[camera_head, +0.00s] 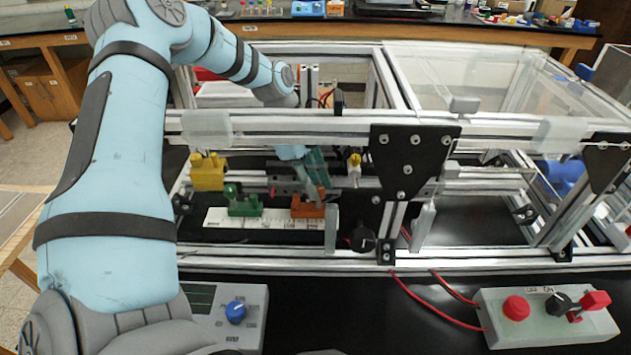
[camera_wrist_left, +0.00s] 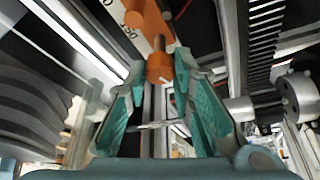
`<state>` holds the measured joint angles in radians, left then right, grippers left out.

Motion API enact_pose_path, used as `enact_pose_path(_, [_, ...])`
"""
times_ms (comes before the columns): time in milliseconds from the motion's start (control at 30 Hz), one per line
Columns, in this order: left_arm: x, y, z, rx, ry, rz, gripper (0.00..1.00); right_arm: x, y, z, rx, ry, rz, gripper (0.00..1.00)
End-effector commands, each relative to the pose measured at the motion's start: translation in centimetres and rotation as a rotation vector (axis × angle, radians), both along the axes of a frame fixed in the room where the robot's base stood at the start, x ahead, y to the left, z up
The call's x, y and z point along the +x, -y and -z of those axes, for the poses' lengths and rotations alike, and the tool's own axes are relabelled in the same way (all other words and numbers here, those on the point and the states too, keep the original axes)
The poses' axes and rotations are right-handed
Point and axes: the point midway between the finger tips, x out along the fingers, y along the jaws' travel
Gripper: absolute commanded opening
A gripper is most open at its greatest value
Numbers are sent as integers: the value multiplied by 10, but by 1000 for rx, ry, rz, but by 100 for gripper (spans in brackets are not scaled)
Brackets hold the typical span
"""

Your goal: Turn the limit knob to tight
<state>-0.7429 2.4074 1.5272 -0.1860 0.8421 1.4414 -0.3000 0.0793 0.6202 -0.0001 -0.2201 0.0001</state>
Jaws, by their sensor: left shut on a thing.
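My left arm reaches over and into the extrusion frame (camera_head: 290,257). My left gripper (camera_head: 316,192) points down at an orange block (camera_head: 308,208) on a white ruled scale (camera_head: 275,220). In the left wrist view, the teal fingers of my left gripper (camera_wrist_left: 163,75) are shut on an orange round knob (camera_wrist_left: 160,67). The knob's far side is hidden, and I cannot read a tight marking. My right gripper is not in view.
A green block (camera_head: 243,205) sits left on the scale, with a yellow block (camera_head: 208,172) above. A black knob (camera_head: 362,239) is at the front rail. A blue-knob panel (camera_head: 200,325) and a red-button box (camera_head: 550,318) stand in front. Rails crowd my gripper.

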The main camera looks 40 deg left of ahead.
Motion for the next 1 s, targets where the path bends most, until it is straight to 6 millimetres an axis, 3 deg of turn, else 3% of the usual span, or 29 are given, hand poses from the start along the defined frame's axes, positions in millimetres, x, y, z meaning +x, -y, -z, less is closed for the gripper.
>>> enact_pose_path(367, [2,0,2,0,1,72,0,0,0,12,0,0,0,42])
enact_pose_path(700, [3,0,2,1,2,296,0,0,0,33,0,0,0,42])
enact_pose_path(1000, [4,0,1,0,-1,468,0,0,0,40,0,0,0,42])
